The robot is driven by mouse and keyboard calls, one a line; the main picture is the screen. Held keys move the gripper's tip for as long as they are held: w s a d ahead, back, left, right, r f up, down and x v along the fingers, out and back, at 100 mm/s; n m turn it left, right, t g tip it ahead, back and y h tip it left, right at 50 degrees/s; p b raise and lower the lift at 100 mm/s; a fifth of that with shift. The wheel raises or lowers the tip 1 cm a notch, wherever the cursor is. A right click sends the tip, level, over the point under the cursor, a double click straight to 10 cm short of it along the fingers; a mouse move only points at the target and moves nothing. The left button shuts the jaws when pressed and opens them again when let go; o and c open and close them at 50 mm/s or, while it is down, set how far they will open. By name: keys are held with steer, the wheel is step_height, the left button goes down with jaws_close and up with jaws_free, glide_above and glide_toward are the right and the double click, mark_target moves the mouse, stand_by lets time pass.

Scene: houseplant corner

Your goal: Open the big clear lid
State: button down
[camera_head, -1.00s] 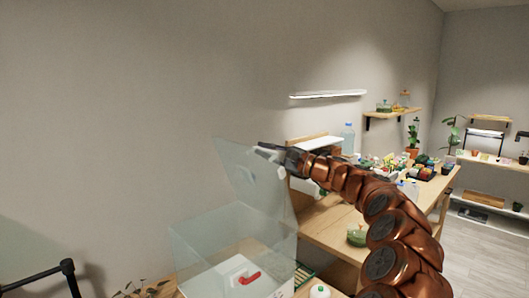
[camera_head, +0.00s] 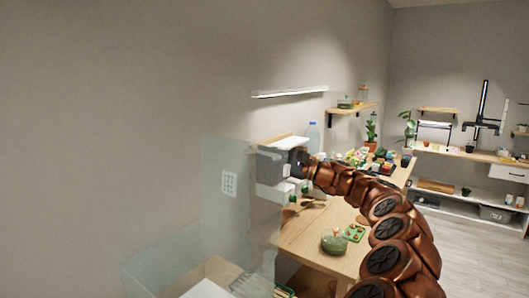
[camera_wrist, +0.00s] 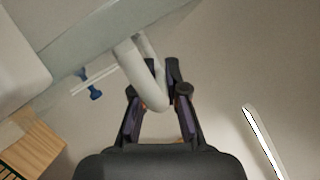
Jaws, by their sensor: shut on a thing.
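The big clear lid (camera_head: 222,215) stands raised, close to upright, above the clear box (camera_head: 150,268) at the lower left of the head view. My gripper (camera_head: 284,164) is at the lid's upper right edge in the head view, where the exact contact is hard to make out. In the wrist view, my gripper (camera_wrist: 161,80) is shut on a pale looped handle (camera_wrist: 147,82), which lies between its two fingers. The clear lid (camera_wrist: 95,28) crosses the top left of the wrist view. The hinge edge cannot be made out.
A wooden bench (camera_head: 312,228) with a green pot (camera_head: 334,243) and small plants runs behind my arm. A light bar (camera_head: 290,93) and a wall shelf (camera_head: 352,110) are on the wall. A white wall plate (camera_head: 229,183) shows through the lid. Floor is clear at right.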

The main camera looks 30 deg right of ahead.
steer(key=shift+w+d, duration=0.1)
steer(key=c, duration=1.5)
jaws_free()
steer(key=v, duration=1.2)
